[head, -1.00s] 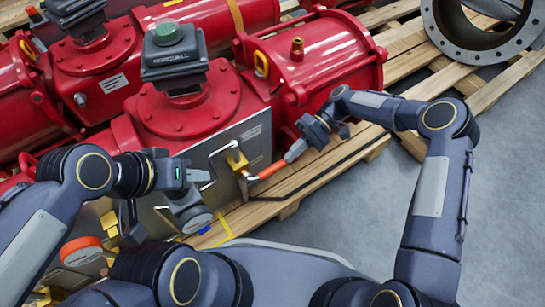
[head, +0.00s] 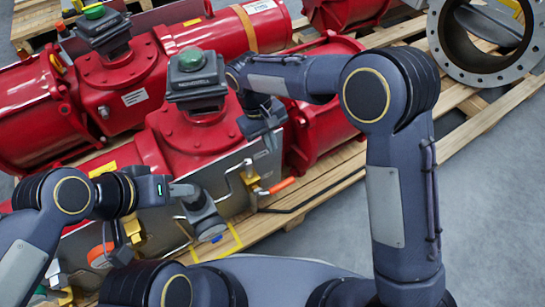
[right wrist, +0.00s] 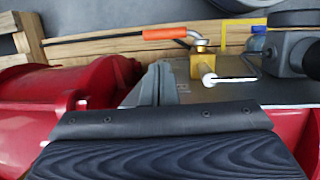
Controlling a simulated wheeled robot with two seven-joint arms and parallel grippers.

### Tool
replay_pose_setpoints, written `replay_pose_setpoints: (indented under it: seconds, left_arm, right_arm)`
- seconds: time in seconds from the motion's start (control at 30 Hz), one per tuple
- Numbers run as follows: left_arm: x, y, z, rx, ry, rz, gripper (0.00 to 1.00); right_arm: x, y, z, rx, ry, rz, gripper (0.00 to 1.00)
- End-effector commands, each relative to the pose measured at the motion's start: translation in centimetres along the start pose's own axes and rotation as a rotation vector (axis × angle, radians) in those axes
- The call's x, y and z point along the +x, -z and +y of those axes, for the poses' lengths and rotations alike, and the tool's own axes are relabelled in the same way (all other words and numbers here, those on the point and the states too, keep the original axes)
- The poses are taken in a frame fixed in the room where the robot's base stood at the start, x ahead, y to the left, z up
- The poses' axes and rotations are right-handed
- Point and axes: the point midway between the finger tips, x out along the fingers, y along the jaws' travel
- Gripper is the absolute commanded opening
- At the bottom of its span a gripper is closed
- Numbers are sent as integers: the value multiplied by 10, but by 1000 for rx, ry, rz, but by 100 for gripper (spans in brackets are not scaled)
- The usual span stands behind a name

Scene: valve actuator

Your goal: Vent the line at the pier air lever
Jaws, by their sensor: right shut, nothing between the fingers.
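The pier air lever has an orange handle (head: 282,186) on a brass valve (head: 250,176) at the right end of the grey panel (head: 236,200), low in front of the red actuator. In the right wrist view the orange handle (right wrist: 165,34) extends left from the brass valve (right wrist: 203,68). My right gripper (head: 268,130) is above the lever, apart from it, shut and empty; its fingers also show in the right wrist view (right wrist: 163,84). My left gripper (head: 185,190) is left of the valve, near a grey round fitting (head: 203,215); its finger opening is unclear.
Red actuators (head: 190,135) with dark position boxes (head: 195,75) stand behind the panel on a wooden pallet (head: 330,180). A large flanged ring (head: 440,40) is at the far right. Grey floor (head: 490,190) at right is clear. A second orange handle (head: 100,255) is at lower left.

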Motion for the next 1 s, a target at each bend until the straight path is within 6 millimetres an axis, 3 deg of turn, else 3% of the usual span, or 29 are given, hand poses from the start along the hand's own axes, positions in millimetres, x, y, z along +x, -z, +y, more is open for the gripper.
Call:
replay_pose_setpoints:
  seconds: [0.5,0.7,1.0]
  left_arm:
    - [41,-21,-19,0,0,-1,36]
    - [49,-25,-22,0,0,0,36]
    - [50,-25,-23,0,0,0,36]
  right_arm:
    - [108,1,-1,0,4,-5,0]
    - [129,0,-1,-2,5,-3,0]
    - [133,0,-1,-2,5,-3,0]
